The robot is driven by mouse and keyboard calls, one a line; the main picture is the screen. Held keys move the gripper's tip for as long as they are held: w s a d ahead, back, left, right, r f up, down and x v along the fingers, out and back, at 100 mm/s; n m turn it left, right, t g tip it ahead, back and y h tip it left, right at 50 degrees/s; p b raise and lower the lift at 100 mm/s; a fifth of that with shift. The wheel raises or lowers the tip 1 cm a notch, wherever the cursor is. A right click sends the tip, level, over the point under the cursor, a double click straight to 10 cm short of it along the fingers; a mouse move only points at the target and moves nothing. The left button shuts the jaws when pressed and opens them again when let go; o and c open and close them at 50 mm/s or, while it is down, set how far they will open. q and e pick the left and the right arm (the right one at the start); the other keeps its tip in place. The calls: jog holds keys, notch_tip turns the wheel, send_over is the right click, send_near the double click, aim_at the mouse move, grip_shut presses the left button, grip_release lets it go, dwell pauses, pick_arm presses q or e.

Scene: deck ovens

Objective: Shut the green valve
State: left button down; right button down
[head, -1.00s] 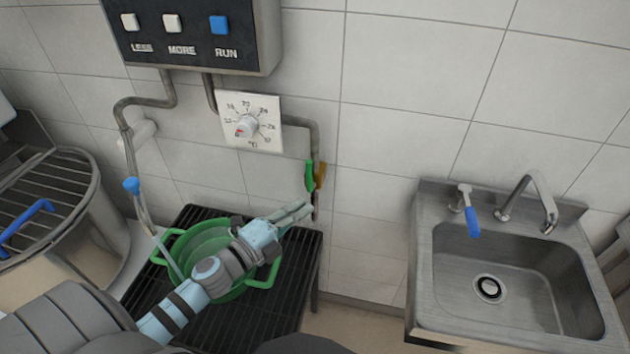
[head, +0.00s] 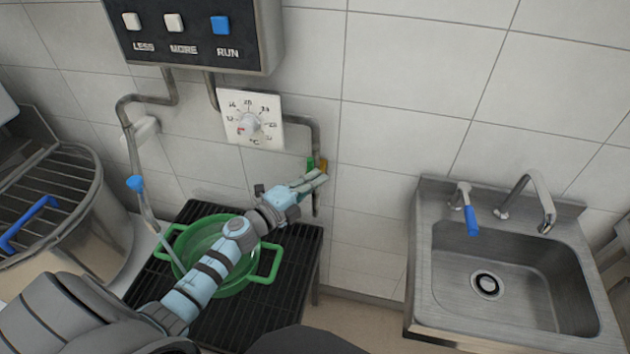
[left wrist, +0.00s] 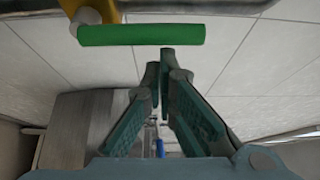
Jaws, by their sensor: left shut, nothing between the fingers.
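The green valve handle (head: 310,163) is on the wall pipe right of the dial, beside a yellow-orange part (head: 323,166). In the head view my left gripper (head: 321,178) covers its lower part. The left wrist view shows the handle as a green bar (left wrist: 140,34) lying across the picture, with the yellow part (left wrist: 97,10) behind its left end. There the left gripper's fingertips (left wrist: 160,66) are together, empty, and close to the bar's edge. I cannot tell whether they touch it. My right gripper is not in view.
A green basin (head: 268,277) stands on a black slatted stand (head: 296,298) below my left arm. A dial plate (head: 268,132) and control box (head: 262,55) are on the wall above.

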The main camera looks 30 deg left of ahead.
pick_arm(q)
jog(key=shift+a+n+b, duration=0.15)
jog(key=shift+n+b, duration=0.15)
jog(key=shift+b, duration=0.3)
